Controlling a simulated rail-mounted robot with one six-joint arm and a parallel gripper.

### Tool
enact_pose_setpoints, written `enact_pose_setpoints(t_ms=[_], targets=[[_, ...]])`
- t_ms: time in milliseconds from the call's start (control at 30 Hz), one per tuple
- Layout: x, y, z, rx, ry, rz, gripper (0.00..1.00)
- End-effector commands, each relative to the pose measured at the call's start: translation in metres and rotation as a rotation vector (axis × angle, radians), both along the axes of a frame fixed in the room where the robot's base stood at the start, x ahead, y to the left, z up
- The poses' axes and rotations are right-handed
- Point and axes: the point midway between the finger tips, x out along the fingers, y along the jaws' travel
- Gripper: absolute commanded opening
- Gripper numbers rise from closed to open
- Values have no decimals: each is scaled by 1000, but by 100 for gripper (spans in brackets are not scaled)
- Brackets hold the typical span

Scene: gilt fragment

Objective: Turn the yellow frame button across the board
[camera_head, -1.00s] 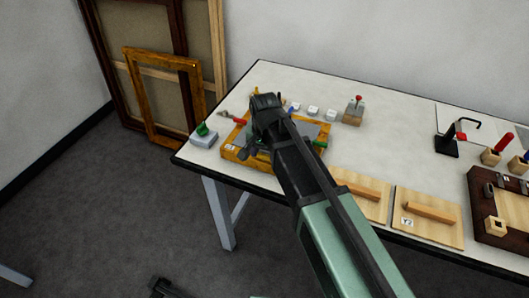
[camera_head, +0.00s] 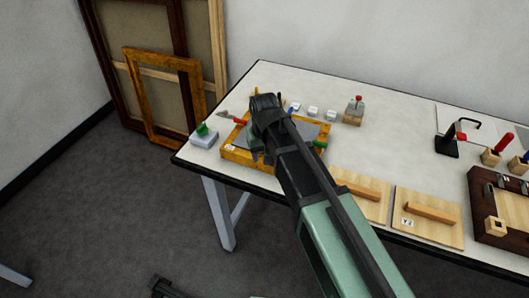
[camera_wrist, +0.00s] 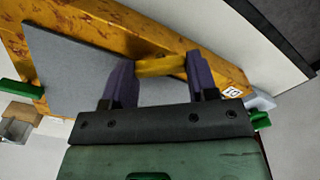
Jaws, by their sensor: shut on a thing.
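The yellow button (camera_wrist: 160,66) is a short bar at the inner edge of the gilt frame (camera_wrist: 95,25) in the wrist view. It lies roughly along that edge, beside the grey board (camera_wrist: 75,70). My gripper (camera_wrist: 161,72) has one purple finger at each end of the button and is shut on it. In the head view my gripper (camera_head: 265,135) is over the left part of the frame (camera_head: 235,155) and hides the button. The grey board (camera_head: 308,131) shows partly to its right.
Green buttons sit on the frame's right side (camera_head: 319,144) and on a grey block (camera_head: 204,138) at left. Small white blocks (camera_head: 313,111) and a red-knobbed wooden block (camera_head: 354,110) stand behind. Wooden panels with handles (camera_head: 428,215) lie to the right.

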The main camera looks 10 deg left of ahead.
Motion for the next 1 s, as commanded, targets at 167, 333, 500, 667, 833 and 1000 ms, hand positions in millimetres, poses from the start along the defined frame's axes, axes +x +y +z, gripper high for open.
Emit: enact_pose_setpoints(t_ms=[167, 333, 500, 667, 833, 1000], targets=[[0, 0, 0, 0, 0, 164, 29], [0, 0, 0, 0, 0, 325, 29], [0, 0, 0, 0, 0, 485, 29], [0, 0, 0, -1, 1, 625, 29], [0, 0, 0, -1, 1, 748, 29], [0, 0, 0, -1, 1, 834, 29]])
